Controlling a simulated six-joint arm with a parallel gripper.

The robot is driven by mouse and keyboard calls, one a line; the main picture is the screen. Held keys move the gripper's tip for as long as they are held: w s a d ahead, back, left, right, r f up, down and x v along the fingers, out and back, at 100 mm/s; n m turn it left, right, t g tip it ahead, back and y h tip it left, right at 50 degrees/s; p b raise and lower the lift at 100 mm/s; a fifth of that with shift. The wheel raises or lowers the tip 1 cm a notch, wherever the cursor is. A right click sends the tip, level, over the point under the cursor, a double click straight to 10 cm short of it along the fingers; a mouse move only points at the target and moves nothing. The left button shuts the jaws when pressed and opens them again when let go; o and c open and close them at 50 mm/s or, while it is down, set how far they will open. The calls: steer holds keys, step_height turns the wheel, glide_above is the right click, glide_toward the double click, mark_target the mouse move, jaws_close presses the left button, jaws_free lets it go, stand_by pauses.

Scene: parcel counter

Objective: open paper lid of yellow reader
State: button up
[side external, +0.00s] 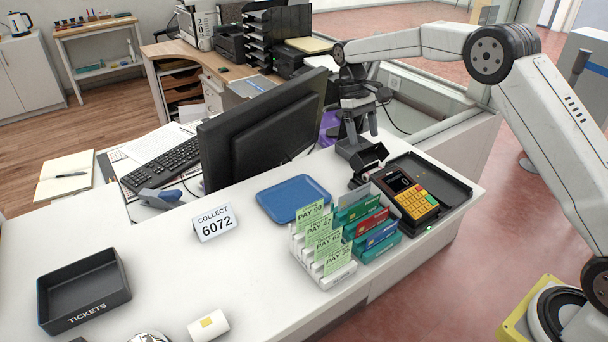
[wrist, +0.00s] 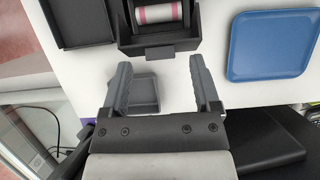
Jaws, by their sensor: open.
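The yellow reader (side external: 419,202) is a dark terminal with a yellow keypad on the right of the white counter. In the wrist view its black paper bay (wrist: 126,38) is at the top, uncovered, with a pink-striped white paper roll (wrist: 160,13) showing. The lid appears tipped away from the roll; a dark edge with a small tab (wrist: 174,51) shows on the near side of the bay, but its exact angle is unclear. My gripper (wrist: 160,68) is open and empty, just short of the bay. In the side view my gripper is behind the reader and its fingertips are hard to make out.
A blue tray (side external: 293,180) lies left of the reader. Card racks (side external: 371,236) stand close in front, and a monitor (side external: 265,132) stands left of my gripper. A shallow black tray (side external: 447,180) adjoins the reader. A grey block (wrist: 143,95) shows between my fingers.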

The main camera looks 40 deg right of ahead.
steer(key=shift+s+f, duration=0.2)
steer(key=shift+f, duration=0.25)
jaws_close()
steer(key=shift+w+f+g, duration=0.1)
steer(key=shift+w+g, duration=0.15)
steer(key=shift+g, duration=0.05)
steer(key=shift+w+g, duration=0.25)
steer(key=shift+g, duration=0.15)
steer(key=shift+w+f+g, duration=0.2)
steer(key=shift+w+g, duration=0.1)
steer(key=shift+g, duration=0.1)
steer(key=shift+f+g, duration=0.2)
steer(key=shift+g, duration=0.3)
